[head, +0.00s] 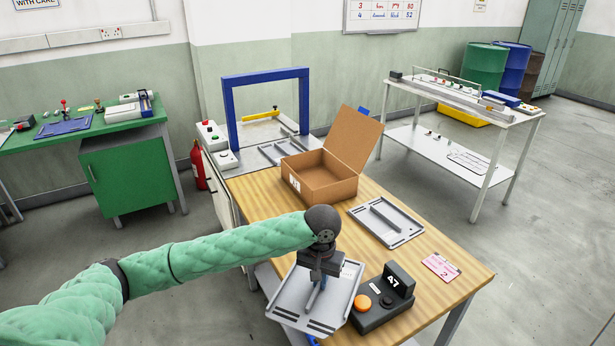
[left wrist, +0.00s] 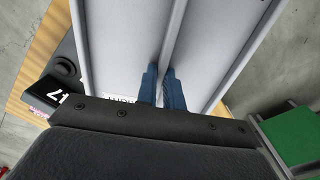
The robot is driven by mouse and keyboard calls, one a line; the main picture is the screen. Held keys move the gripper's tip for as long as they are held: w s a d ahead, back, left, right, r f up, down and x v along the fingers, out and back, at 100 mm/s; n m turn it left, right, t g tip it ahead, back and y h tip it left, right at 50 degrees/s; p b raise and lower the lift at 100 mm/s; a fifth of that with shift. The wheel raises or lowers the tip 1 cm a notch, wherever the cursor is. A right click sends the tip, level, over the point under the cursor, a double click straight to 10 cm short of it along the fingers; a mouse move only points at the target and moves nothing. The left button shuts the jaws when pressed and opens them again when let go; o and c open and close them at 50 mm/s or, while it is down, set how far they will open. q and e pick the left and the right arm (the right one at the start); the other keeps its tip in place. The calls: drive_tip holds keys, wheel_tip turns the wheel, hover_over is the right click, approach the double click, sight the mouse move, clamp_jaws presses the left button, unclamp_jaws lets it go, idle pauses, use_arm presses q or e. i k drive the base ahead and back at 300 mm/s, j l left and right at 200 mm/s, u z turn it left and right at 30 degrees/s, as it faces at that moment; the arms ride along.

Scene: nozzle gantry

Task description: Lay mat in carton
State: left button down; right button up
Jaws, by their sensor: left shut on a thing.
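The open brown carton (head: 322,186) stands at the far part of the wooden table, its lid raised at the back right and its inside partly in view. My left gripper (head: 318,281) is shut on the raised middle rib of a grey tray (head: 287,297), at the table's near left edge. The left wrist view shows its blue fingers (left wrist: 161,88) on both sides of the rib, with the grey tray (left wrist: 115,45) spread beyond. A second grey tray (head: 405,226) with a rib lies on the table, right of the carton. My right gripper is out of view.
A black control box (head: 385,303) with an orange button and the number 47 stands beside the held tray. A pink card (head: 440,267) lies to its right. A blue gantry frame (head: 229,110) stands behind the carton. A flat blue mat-like piece (head: 63,127) lies on the green bench.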

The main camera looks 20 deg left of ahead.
sight(318, 186)
drive_tip(key=i+j, duration=0.15)
drive_tip(key=j, duration=0.25)
drive_tip(key=i+j, duration=0.15)
drive_tip(key=j, duration=0.2)
drive_tip(key=i+j+z, duration=0.1)
drive_tip(key=j, duration=0.3)
drive_tip(key=i+j, duration=0.15)
drive_tip(key=j, duration=0.25)
drive_tip(key=i+j, duration=0.15)
drive_tip(key=j, duration=0.25)
drive_tip(key=i+l, duration=0.2)
drive_tip(key=i, duration=0.25)
drive_tip(key=z, duration=0.05)
